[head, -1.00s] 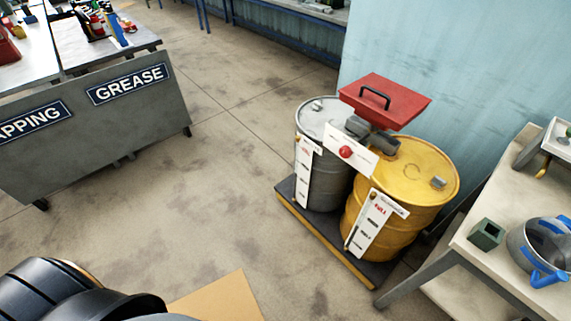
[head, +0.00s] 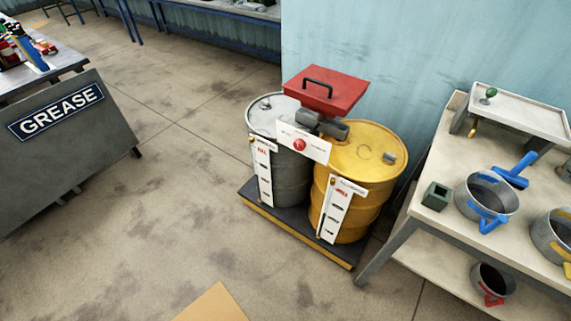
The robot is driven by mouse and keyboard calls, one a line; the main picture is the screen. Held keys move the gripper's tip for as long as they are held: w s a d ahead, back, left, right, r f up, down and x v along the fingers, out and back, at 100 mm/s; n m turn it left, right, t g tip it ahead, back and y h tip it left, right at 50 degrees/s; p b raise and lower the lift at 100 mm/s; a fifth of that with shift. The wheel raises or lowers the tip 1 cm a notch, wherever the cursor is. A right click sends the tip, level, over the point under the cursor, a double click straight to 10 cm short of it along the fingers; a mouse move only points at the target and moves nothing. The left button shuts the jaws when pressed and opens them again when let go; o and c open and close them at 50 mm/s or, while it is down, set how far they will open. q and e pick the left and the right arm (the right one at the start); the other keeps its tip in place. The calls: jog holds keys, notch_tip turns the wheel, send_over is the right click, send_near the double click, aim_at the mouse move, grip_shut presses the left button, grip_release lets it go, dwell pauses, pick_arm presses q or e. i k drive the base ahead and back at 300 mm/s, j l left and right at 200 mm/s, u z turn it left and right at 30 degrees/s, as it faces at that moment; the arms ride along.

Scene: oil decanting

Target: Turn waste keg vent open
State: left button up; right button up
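Two kegs stand side by side on a low dark pallet with a yellow edge (head: 290,237): a grey keg (head: 290,170) and a yellow keg (head: 375,150). Each has a white level gauge strip on its front. A white plate with a red round knob (head: 300,145) sits between them at the top. A red lid with a black handle (head: 325,92) is above and behind, with dark grey fittings under it. Which keg is the waste keg and where its vent is, I cannot tell. Neither gripper is in view.
A bench (head: 420,215) on the right holds pots with blue and yellow handles, a small green box (head: 435,196) and a raised tray (head: 525,108). A cart marked GREASE (head: 75,140) stands at left.

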aim_at(263, 103)
jog(key=i+j, duration=0.35)
jog(key=j, duration=0.15)
jog(key=i+j, duration=0.75)
jog(key=j, duration=0.25)
jog(key=i+z, duration=0.05)
